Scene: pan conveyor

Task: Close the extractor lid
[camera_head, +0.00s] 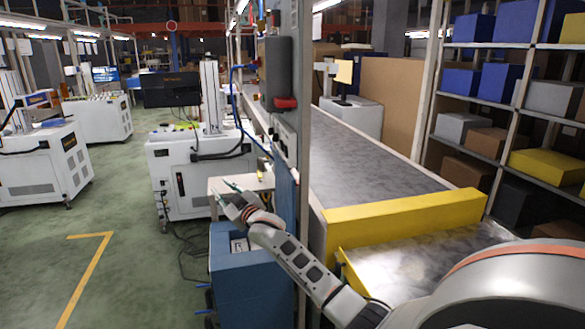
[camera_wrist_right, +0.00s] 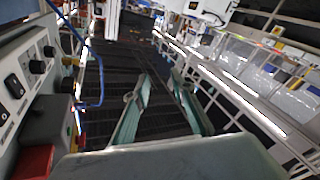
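A blue cabinet (camera_head: 250,284), which looks like the extractor, stands at lower centre in the head view. Its top looks open, with a pale part (camera_head: 239,245) inside. An upright blue panel (camera_head: 285,205) rises at its right rear; it may be the raised lid, but my arm and a post partly hide it. My right gripper (camera_head: 228,191) is above the cabinet, left of the panel, and seems apart from both. In the right wrist view its two green fingers (camera_wrist_right: 160,80) are spread with nothing between them. My left gripper is not in view.
A grey post (camera_head: 303,130) with a dark box and red part stands right of the gripper. The conveyor (camera_head: 365,160) with a yellow end guard (camera_head: 400,222) lies further right. A white machine (camera_head: 195,160) stands behind. Green floor at left is clear.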

